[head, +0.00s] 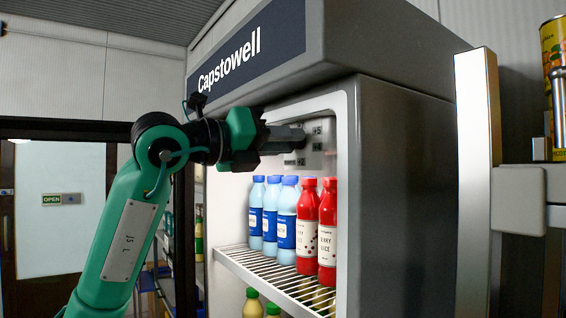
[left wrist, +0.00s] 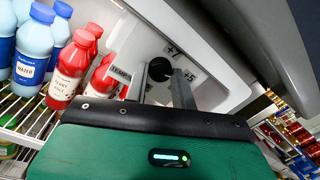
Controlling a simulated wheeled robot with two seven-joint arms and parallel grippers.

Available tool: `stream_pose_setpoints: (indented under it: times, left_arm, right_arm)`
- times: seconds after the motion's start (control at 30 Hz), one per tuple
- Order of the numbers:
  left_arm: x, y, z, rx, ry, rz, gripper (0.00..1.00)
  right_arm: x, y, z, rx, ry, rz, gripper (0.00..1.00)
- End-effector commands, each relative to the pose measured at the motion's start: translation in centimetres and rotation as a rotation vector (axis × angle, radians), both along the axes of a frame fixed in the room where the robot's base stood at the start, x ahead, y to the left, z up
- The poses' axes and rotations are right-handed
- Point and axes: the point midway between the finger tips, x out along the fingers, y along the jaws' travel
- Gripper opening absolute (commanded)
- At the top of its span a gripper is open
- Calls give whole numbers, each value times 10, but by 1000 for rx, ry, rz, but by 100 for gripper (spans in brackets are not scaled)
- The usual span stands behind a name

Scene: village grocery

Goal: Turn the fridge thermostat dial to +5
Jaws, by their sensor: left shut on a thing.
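The thermostat dial (left wrist: 160,68) is a round black knob on the light panel inside the fridge, at the upper middle of the left wrist view. My left gripper (left wrist: 160,80) has one finger on each side of it and is shut on it. In the head view my left gripper (head: 298,134) reaches into the upper part of the fridge and hides most of the dial. A +5 label (left wrist: 190,75) sits right of the dial in the left wrist view, and also shows in the head view (head: 317,130). I cannot tell which mark the dial points to.
The open fridge (head: 400,180) has a wire shelf (head: 270,277) below the dial. Blue bottles (head: 287,222) and red bottles (head: 307,230) stand on it, under my gripper. A pale upright edge (head: 477,160) and a shelf with a can (head: 552,70) are at the right.

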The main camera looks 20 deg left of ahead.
Motion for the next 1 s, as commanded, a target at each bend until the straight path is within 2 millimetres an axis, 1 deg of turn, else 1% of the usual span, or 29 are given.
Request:
stream_pose_setpoints:
  times: [0.03, 0.3, 0.53, 0.97, 1.0]
  left_arm:
    - [-1, 0, -3, -27, 17, 0, 3]
    - [-1, 0, -1, -131, 99, 0, 3]
    - [0, 0, 0, -168, 129, 1, 3]
    - [0, 0, 1, -175, 133, 1, 3]
    - [0, 0, 1, -175, 133, 1, 32]
  right_arm:
    - [0, 1, -9, 1, 0, -1, 36]
    - [0, 3, -23, 3, 0, -2, 36]
    - [0, 3, -27, 3, 0, -1, 36]
    - [0, -1, -27, -1, 0, 0, 36]
    - [0, -1, -27, -1, 0, 0, 36]
